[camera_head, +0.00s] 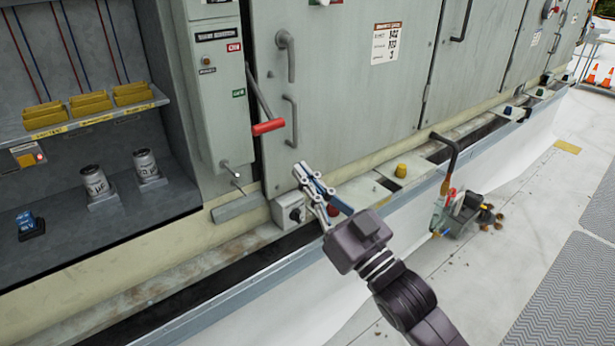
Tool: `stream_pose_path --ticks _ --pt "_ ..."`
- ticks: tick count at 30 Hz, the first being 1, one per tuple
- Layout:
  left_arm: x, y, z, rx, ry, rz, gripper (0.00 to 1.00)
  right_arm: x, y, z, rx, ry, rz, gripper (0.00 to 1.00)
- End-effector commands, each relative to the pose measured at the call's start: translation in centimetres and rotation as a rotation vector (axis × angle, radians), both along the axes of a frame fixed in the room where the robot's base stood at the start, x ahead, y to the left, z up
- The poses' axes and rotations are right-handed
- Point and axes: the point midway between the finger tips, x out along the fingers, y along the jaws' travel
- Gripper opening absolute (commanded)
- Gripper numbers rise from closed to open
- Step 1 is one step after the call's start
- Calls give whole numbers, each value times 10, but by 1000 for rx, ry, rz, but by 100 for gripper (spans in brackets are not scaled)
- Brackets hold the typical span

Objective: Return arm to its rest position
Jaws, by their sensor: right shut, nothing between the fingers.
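My right gripper (309,180) is in the middle of the head view, on a dark arm that comes in from the lower right. Its fingers point up and left, in front of the grey cabinet's lower edge. They are shut and hold nothing. A small grey box with a dark knob (294,212) is just left of the fingers, and a red knob (333,210) shows partly behind them. I cannot tell whether the gripper touches either. My left gripper is not in view.
A red-handled lever (268,127) sticks out of the grey switch box (215,90). An open bay at left holds two capacitors (95,183) and yellow blocks (90,104). A yellow knob (401,170) sits on the ledge.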

Motion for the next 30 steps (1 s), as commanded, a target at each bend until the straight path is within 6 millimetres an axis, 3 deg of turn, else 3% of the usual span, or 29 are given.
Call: stream_pose_path --ticks 14,21,30 --pt "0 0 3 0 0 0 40 -4 -3 3 2 -5 0 0" --pt "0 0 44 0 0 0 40 -4 -3 44 2 -5 0 0" --pt "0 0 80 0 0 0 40 -4 -3 81 3 -4 0 0"
